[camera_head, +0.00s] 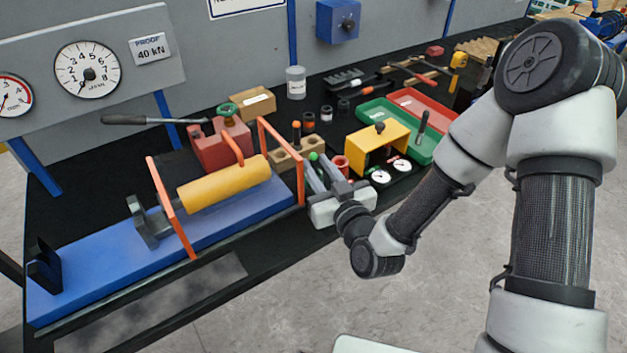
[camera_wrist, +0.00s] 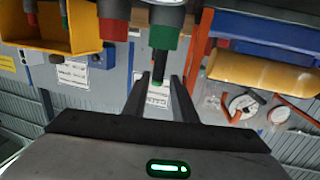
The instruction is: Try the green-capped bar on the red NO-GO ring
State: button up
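My gripper (camera_head: 315,164) reaches in beside the tan block; its two fingers stand apart. It also shows in the wrist view (camera_wrist: 160,82), where the picture is upside down. The green-capped bar (camera_head: 313,156) shows its cap at the far end of my fingers. In the wrist view the green cap (camera_wrist: 160,64) lies in line with the gap between them; I cannot tell if they touch it. The red NO-GO ring (camera_head: 341,163) stands just right of my fingers, and in the wrist view (camera_wrist: 112,28) beside a green ring (camera_wrist: 166,22).
The tan block (camera_head: 284,160) holds an orange-capped bar (camera_head: 296,130). The yellow gauge box (camera_head: 382,137) stands right of the red ring. An orange frame (camera_head: 268,136) and yellow cylinder (camera_head: 225,183) stand close on the left. Green and red trays (camera_head: 431,104) lie behind.

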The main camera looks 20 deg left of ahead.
jog(key=x, duration=0.7)
jog(key=shift+w+p, duration=0.2)
jog(key=shift+p, duration=0.2)
grip_shut()
